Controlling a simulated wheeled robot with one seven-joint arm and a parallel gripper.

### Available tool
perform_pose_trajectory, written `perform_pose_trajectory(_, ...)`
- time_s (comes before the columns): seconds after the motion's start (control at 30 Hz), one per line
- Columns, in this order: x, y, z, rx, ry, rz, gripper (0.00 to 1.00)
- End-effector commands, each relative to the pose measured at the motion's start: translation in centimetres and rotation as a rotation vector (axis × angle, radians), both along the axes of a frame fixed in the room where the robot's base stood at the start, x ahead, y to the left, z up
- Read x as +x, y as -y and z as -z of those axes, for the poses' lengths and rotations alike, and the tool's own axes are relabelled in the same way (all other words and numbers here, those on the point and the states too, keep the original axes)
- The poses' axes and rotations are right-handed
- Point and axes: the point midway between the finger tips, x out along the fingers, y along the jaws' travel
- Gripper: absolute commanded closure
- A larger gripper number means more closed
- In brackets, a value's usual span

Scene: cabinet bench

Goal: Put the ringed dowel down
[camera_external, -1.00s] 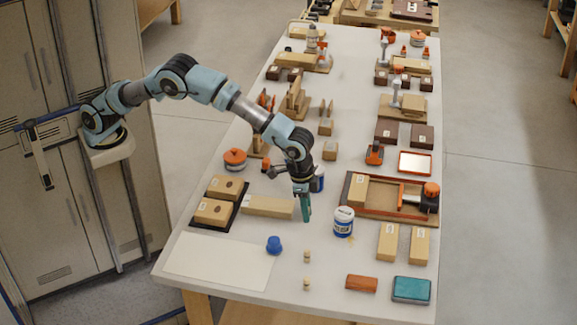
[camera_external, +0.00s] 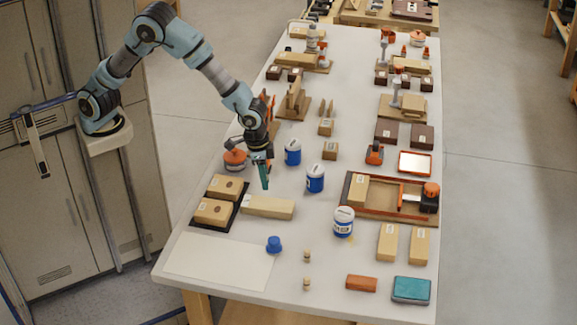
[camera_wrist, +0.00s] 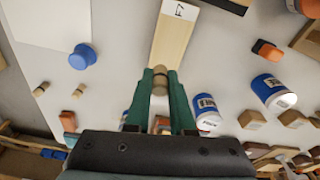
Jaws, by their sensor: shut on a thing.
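My gripper (camera_external: 264,176) hangs above the left half of the bench, just behind the long pale wood block (camera_external: 268,207). In the wrist view, the green fingers of my gripper (camera_wrist: 160,78) are shut on a small tan dowel (camera_wrist: 160,92). Its lower part is partly hidden between the fingers, and I cannot make out its ring clearly. In the external view the held dowel is hidden. Two similar small dowels stand apart on the bench, one farther back (camera_external: 307,257) and one nearer the front edge (camera_external: 306,284).
A blue cap (camera_external: 274,244) stands beside the pale sheet (camera_external: 218,262). Blue-and-white cans (camera_external: 316,179) stand right of my gripper, and an orange-topped tin (camera_external: 235,160) stands left of it. Boxes on a black tray (camera_external: 194,224) lie front left. Bare bench shows around the small dowels.

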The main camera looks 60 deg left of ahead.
Motion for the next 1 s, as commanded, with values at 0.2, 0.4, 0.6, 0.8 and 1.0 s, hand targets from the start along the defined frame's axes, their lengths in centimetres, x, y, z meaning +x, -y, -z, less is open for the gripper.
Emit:
perform_pose_trajectory(0.2, 0.0, 0.0, 2.9, 0.001, -0.001, 0.0, 1.0)
perform_pose_trajectory(0.4, 0.0, 0.0, 5.4, 0.002, -0.002, 0.0, 1.0)
perform_pose_trajectory(0.6, 0.0, 0.1, 7.3, 0.0, -0.001, 0.001, 1.0)
perform_pose_trajectory(0.8, 0.0, 0.1, 7.4, -0.002, -0.001, 0.001, 1.0)
perform_pose_trajectory(1.0, 0.0, 0.1, 7.7, -0.001, 0.0, 0.001, 0.75)
